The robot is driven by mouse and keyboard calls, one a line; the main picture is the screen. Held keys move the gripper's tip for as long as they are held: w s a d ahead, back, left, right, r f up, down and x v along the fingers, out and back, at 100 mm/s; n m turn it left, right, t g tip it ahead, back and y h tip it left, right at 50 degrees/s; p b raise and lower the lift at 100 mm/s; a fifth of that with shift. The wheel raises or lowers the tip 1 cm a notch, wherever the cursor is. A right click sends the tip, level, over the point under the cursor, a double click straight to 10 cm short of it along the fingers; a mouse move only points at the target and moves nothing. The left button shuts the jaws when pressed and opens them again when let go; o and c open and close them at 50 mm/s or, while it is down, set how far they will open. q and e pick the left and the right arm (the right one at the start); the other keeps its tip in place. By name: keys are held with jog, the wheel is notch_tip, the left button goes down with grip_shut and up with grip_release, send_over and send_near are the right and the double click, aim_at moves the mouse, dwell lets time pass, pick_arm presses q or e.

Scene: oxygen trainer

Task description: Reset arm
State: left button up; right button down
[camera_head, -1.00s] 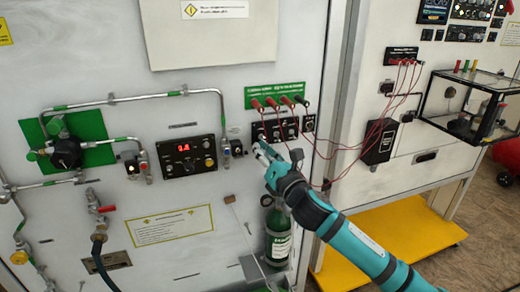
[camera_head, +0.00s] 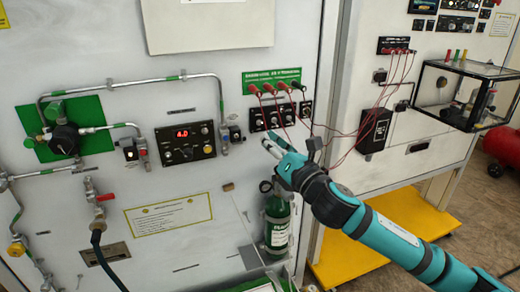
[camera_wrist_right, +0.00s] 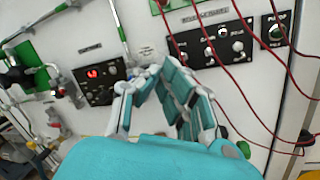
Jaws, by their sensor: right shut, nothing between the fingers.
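My right arm comes in from the lower right of the head view. Its teal and white right gripper (camera_head: 268,146) is shut and empty, in front of the white panel. It is just below a small black switch panel (camera_head: 272,117) with several knobs, and I see no clear contact. In the right wrist view the gripper's fingers (camera_wrist_right: 158,78) reach toward the panel, with the switch panel (camera_wrist_right: 210,45) above and to the right. A black control box with a red display (camera_head: 185,143) is to the gripper's left. My left gripper is not in view.
Red cables (camera_head: 286,105) hang from sockets close to the gripper and run right. A green bottle (camera_head: 277,225) stands below the gripper. Pipes and a round black regulator (camera_head: 64,139) are at left. A clear case (camera_head: 465,92) and yellow base (camera_head: 385,240) are at right.

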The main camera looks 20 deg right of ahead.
jog(key=shift+s+a+r, duration=0.15)
jog(key=shift+s+r, duration=0.6)
